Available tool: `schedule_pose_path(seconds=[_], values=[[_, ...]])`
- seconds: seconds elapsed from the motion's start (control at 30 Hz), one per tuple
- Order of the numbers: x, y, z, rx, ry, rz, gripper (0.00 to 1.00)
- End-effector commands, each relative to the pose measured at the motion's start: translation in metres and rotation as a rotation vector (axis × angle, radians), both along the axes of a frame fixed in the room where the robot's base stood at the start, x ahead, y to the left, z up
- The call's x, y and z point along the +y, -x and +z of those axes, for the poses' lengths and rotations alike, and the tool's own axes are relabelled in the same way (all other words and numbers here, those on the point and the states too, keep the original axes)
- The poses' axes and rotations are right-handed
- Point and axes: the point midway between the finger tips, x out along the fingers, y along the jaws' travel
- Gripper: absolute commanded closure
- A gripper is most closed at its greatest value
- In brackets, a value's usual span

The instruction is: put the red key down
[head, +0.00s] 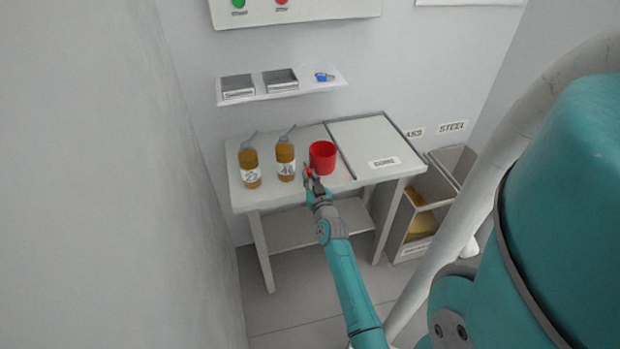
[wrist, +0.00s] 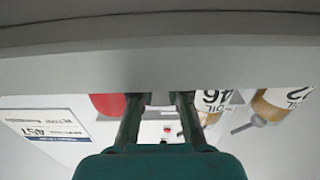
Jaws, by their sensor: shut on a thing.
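My gripper (head: 311,174) is at the front edge of the white table, just in front of the red cup and right of the oil bottles. A small red piece, seemingly the red key (head: 309,171), shows at its fingertips. Its outline is too small to make out. In the wrist view the two fingers of my gripper (wrist: 161,102) stand apart, and I cannot make out the key between them. The white table (head: 345,175) lies under and behind the gripper. I cannot tell whether the key touches the tabletop.
A red cup (head: 322,152) stands close behind the gripper. Two amber oil bottles (head: 285,163) stand to its left. A wall shelf (head: 311,86) holds two small trays and a blue key (head: 322,76). Bins (head: 409,222) stand right of the table.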

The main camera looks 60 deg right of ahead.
Motion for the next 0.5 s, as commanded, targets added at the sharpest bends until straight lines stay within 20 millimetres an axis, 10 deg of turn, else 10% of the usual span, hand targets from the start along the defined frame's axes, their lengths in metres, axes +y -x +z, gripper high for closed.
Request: schedule_pose_path(seconds=[0.43,0.5], values=[[0.0000,0.0000,-0.0052,0.000,-0.001,0.000,1.00],[0.0000,0.0000,-0.0050,0.001,-0.001,0.000,0.70]])
